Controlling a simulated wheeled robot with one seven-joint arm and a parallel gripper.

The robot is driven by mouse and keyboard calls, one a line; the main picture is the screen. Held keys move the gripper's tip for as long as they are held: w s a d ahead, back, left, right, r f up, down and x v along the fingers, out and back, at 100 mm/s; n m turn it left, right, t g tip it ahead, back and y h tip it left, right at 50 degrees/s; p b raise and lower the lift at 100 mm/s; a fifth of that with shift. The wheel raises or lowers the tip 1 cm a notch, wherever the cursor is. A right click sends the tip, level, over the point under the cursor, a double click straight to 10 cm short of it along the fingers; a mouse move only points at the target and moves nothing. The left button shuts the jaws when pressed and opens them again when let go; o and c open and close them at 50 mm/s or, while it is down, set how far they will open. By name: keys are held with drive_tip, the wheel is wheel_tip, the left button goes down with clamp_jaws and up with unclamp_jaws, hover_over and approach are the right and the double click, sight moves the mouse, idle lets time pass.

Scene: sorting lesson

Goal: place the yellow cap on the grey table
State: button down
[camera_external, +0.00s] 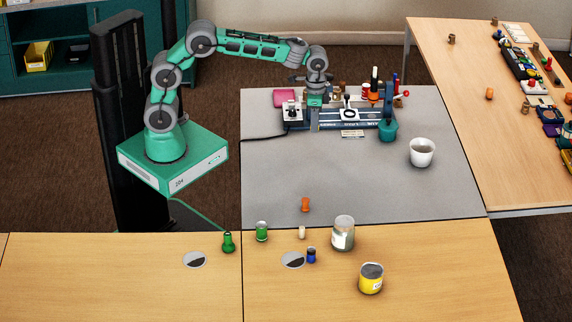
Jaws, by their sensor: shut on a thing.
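The grey table (400,195) stands in the middle, with its front half mostly bare. My gripper (315,122) points down at the back of this table, in front of a dark blue device. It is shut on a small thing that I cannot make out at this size. I cannot pick out a yellow cap for certain. A yellow tin (371,284) stands upright on the front wooden table, well away from my gripper.
A blue device (350,118), a teal bottle (389,130), a white cup (421,153) and a pink box (286,97) stand on the grey table. An orange piece (305,204) lies near its front edge. A glass jar (343,234) and small bottles stand on the front wooden table (200,300).

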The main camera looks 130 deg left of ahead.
hover_over(333, 154)
drive_tip(key=f, duration=0.6)
drive_tip(key=shift+s+d+f, duration=0.1)
drive_tip(key=shift+s+f, duration=0.1)
drive_tip(key=shift+f, duration=0.1)
drive_tip(key=shift+w+f, duration=0.1)
drive_tip(key=shift+f, duration=1.55)
drive_tip(key=shift+f, duration=0.1)
drive_tip(key=c, duration=1.2)
unclamp_jaws()
